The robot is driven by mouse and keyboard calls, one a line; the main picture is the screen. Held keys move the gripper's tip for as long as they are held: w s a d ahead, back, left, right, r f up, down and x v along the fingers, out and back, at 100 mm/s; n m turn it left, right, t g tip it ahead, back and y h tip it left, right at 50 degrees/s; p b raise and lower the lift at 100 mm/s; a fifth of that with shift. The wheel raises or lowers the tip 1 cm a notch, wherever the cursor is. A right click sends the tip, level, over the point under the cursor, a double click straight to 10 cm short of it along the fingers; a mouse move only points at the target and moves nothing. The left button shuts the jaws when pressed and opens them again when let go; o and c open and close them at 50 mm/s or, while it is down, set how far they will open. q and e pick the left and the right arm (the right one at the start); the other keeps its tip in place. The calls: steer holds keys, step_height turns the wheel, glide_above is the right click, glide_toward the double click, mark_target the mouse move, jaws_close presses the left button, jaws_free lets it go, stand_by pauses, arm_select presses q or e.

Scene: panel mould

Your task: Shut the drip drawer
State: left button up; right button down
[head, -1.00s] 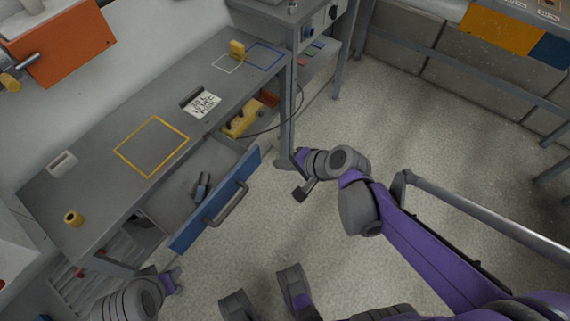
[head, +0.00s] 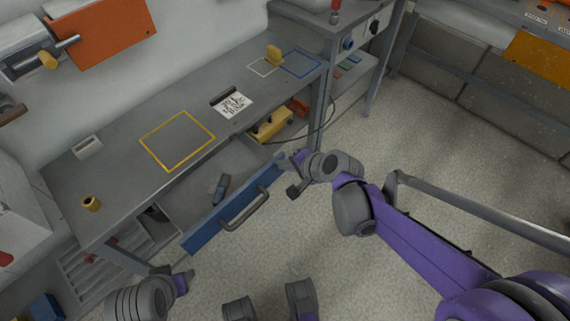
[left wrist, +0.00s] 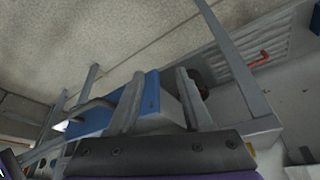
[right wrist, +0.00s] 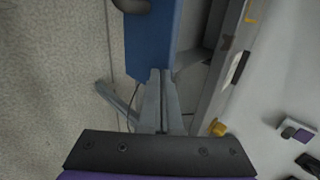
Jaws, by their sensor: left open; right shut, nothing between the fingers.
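The drip drawer has a blue front (head: 205,232) with a grey bar handle (head: 245,210). It stands pulled out from under the grey workbench, its inside partly visible. A dark blue-grey object (head: 220,188) lies in it. My right gripper (head: 284,160) is shut and empty at the right end of the blue front. In the right wrist view its fingertips (right wrist: 160,76) meet or nearly meet the front's end; contact is unclear. My left gripper (head: 189,275) is near the front's left end. In the left wrist view its fingers (left wrist: 160,85) are open, the blue front (left wrist: 150,95) showing between them.
A bench leg (head: 320,110) and a cable stand just beyond my right gripper.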

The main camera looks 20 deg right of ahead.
steer(key=w+a, duration=0.2)
steer(key=w, duration=0.1)
steer(key=w+a, duration=0.2)
steer(key=w, duration=0.2)
steer(key=w+a, duration=0.2)
steer(key=w, duration=0.2)
steer(key=shift+w+a, duration=0.15)
steer(key=shift+a, duration=0.1)
